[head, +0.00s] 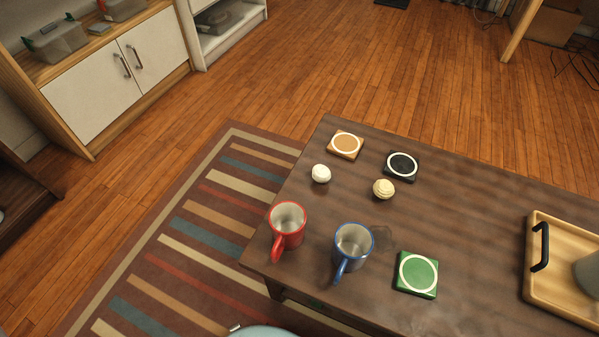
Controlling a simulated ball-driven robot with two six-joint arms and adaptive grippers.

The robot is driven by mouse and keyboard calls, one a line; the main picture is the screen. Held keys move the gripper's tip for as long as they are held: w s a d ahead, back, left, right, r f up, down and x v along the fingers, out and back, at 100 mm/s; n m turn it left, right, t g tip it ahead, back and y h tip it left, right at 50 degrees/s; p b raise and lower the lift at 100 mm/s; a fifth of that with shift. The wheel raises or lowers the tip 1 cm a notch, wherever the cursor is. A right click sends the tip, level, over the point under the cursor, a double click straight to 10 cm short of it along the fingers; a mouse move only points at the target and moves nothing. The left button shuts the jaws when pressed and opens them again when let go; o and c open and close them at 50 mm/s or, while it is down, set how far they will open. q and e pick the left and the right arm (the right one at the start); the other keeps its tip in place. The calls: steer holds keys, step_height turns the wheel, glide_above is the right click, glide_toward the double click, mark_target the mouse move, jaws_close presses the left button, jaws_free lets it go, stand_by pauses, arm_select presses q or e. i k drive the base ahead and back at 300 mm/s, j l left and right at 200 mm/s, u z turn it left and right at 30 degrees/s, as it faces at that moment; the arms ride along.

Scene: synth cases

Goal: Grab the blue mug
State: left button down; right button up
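The blue mug (353,247) stands upright on the dark wooden table (470,215), near its front left part. Its handle points toward me and slightly left. It looks empty inside. Neither of my grippers is in the head view, and nothing holds the mug.
A red mug (287,226) stands just left, near the table edge. A green coaster (416,274) lies to the right. Orange (346,145) and black (402,166) coasters, a white ball (321,173) and a cream ball (384,189) lie behind. A wooden tray (545,285) is far right.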

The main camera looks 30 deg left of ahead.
mark_target(353, 242)
steer(key=j+u, duration=0.2)
steer(key=k+u, duration=0.2)
steer(key=u, duration=0.15)
steer(key=k+u, duration=0.2)
steer(key=u, duration=0.15)
steer(key=k+j+u, duration=0.15)
steer(key=u, duration=0.2)
steer(key=k, duration=0.05)
